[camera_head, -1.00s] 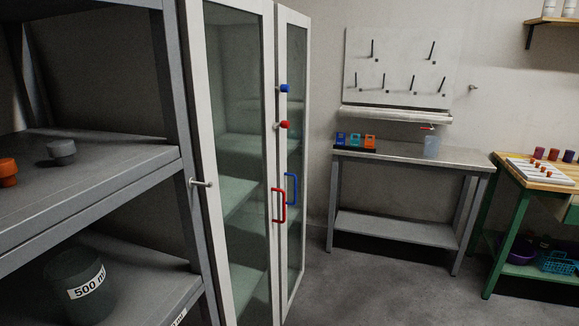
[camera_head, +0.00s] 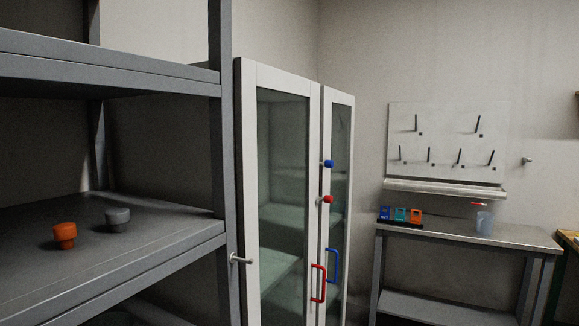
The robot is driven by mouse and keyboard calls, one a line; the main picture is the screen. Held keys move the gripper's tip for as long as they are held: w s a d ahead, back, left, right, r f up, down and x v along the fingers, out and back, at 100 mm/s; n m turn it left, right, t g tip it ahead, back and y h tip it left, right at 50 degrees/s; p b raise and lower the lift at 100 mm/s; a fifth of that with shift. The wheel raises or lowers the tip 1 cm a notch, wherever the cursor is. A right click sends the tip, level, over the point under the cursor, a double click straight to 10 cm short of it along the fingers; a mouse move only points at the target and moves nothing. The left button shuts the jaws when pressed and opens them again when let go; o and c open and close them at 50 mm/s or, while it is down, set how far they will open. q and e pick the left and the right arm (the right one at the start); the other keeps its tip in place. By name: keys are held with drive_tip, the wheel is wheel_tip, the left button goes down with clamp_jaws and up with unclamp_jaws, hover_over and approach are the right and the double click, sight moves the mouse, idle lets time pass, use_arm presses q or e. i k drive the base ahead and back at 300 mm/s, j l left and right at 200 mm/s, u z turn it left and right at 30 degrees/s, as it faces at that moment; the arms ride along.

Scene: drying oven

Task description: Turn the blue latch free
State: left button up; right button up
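The blue latch (camera_head: 328,163) is a small blue knob high on the front of a tall glass-doored cabinet (camera_head: 246,170), near where its two doors meet. A red latch (camera_head: 326,199) sits just below it. Under them are a red handle (camera_head: 318,284) and a blue handle (camera_head: 333,265), side by side. Both cabinet doors look closed. Neither of my grippers is in view.
A grey metal shelf unit (camera_head: 221,130) stands at the left, close to the cabinet, with an orange stopper (camera_head: 65,235) and a grey stopper (camera_head: 117,218) on it. A steel table (camera_head: 470,235) stands right of the cabinet, below a pegboard (camera_head: 447,140).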

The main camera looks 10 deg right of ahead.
sight(327, 164)
drive_tip(key=i+l+u, duration=0.15)
drive_tip(key=l+u, duration=0.3)
drive_tip(key=i+l+u, duration=0.1)
drive_tip(key=l+u, duration=0.65)
drive_tip(key=l, duration=0.7)
drive_tip(key=i, duration=0.05)
